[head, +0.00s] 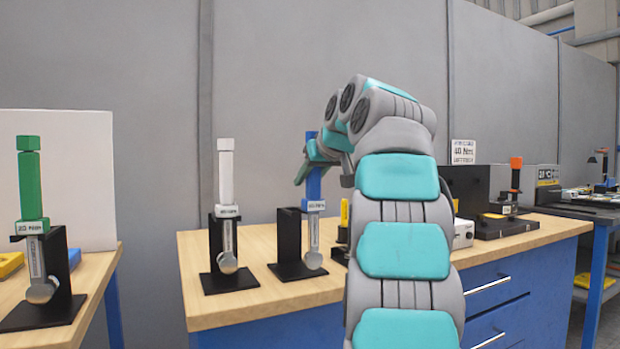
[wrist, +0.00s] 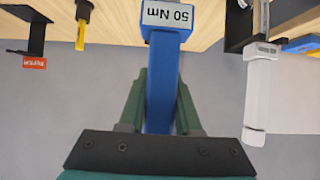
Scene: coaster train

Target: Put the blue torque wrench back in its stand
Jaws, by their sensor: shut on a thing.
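The blue torque wrench (head: 313,187) hangs upright in the head view, its grey head low near the bench. My gripper (head: 312,160) is shut on its upper blue handle. In the wrist view the dark green fingers of my gripper (wrist: 161,95) flank the blue handle (wrist: 160,60), and its label reads 50 Nm. An empty-looking black stand (head: 288,236) is just left of the wrench in the head view. The wrench's collar is about level with the stand's top, and its shaft shows to the right of the upright. I cannot tell whether they touch.
A white wrench (head: 226,185) stands in its own black stand at left, and a green wrench (head: 31,185) on another bench. A yellow-handled tool (head: 345,213) is close on the right. A 40 Nm sign (head: 462,152) and an orange-topped tool (head: 516,163) are farther right.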

